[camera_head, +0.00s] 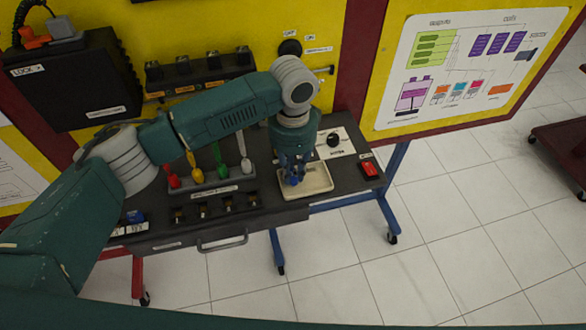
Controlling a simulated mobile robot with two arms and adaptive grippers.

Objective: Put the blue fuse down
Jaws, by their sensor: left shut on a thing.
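My left gripper (294,179) points down over a small cream tray (318,180) on the dark bench of the trainer. It is shut on a small blue fuse (293,181), which shows at its fingertips above the tray's left part. Whether the fuse touches the tray floor I cannot tell. My right gripper is not in view.
A drawer handle (222,243) is at the bench front.

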